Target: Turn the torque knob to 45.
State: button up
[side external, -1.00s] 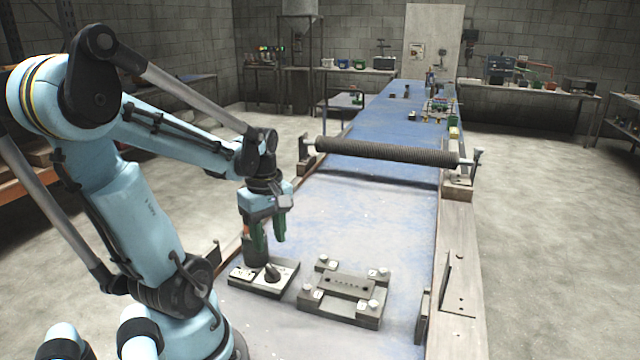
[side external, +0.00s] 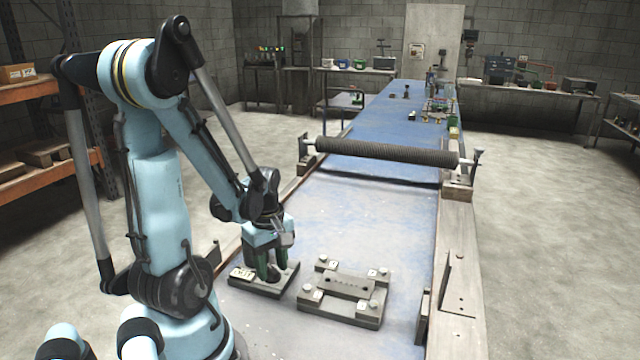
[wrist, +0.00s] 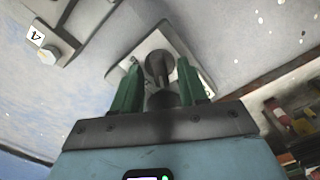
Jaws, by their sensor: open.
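The torque knob (wrist: 160,72) is a dark round knob with a raised bar grip, set on a light plate (wrist: 147,47). In the side view its base plate (side external: 287,278) lies on the near left of the blue bench, and my fingers mostly hide the knob there. My gripper (side external: 273,266) points down over the knob. In the wrist view my gripper (wrist: 159,66) is open, with one green finger on each side of the knob's bar and a gap to both. I cannot read a scale or the knob's setting.
A second plate with a slotted block and several numbered corner posts (side external: 342,305) stands just right of the knob plate. A dark ribbed roller (side external: 385,152) spans the bench farther back. The blue bench top (side external: 385,215) between them is clear.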

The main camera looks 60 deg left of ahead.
jog(key=shift+c, duration=0.4)
grip_shut()
jog(key=shift+m, duration=0.3)
jog(key=m, duration=0.9)
jog(key=shift+m, duration=0.4)
